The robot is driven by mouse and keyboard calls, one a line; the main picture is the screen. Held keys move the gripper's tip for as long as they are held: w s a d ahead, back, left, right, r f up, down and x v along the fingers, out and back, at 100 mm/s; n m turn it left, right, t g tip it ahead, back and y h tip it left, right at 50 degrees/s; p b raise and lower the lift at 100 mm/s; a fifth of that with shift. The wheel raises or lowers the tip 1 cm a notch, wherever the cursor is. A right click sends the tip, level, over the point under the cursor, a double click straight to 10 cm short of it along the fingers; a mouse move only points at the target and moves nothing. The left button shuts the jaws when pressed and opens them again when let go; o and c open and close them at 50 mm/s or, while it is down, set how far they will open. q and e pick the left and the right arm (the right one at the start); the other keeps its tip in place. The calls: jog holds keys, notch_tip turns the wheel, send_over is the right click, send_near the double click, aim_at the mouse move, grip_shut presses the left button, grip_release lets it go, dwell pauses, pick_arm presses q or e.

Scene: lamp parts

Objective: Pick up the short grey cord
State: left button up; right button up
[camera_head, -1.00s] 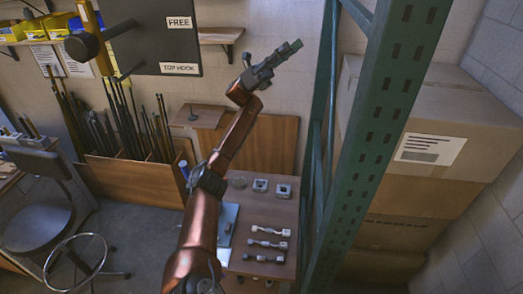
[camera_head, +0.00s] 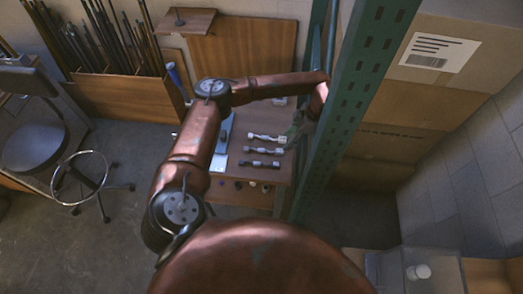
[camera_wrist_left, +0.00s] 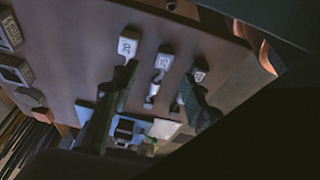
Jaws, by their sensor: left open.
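Three short cords with pale ends lie in a row on the brown table: a far pale one (camera_head: 267,138), a middle one (camera_head: 263,151) and a near, darker one (camera_head: 260,164). I cannot tell surely which is the short grey cord. My left gripper (camera_head: 300,128) is at the right ends of the cords, partly hidden by its wrist. In the left wrist view its open fingers (camera_wrist_left: 152,105) straddle the middle tagged cord (camera_wrist_left: 162,62), with nothing held. A cord tagged 20 (camera_wrist_left: 127,47) passes by one finger, another tag shows by the other. My right gripper is not in view.
A green steel upright (camera_head: 345,110) stands close right of my left gripper. A blue-white plate (camera_head: 221,145) lies left of the cords. Stacked cardboard boxes (camera_head: 415,100) are at the right. A stool (camera_head: 85,180) stands at the left.

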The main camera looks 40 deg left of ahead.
aim_at(278, 150)
pick_arm(q)
jog(key=x, duration=0.4)
jog(key=s+p+x, duration=0.1)
jog(key=x, duration=0.2)
jog(key=shift+a, duration=0.1)
jog(key=shift+a+f, duration=0.1)
jog(key=shift+f, duration=0.15)
jog(key=shift+c, duration=0.2)
grip_shut()
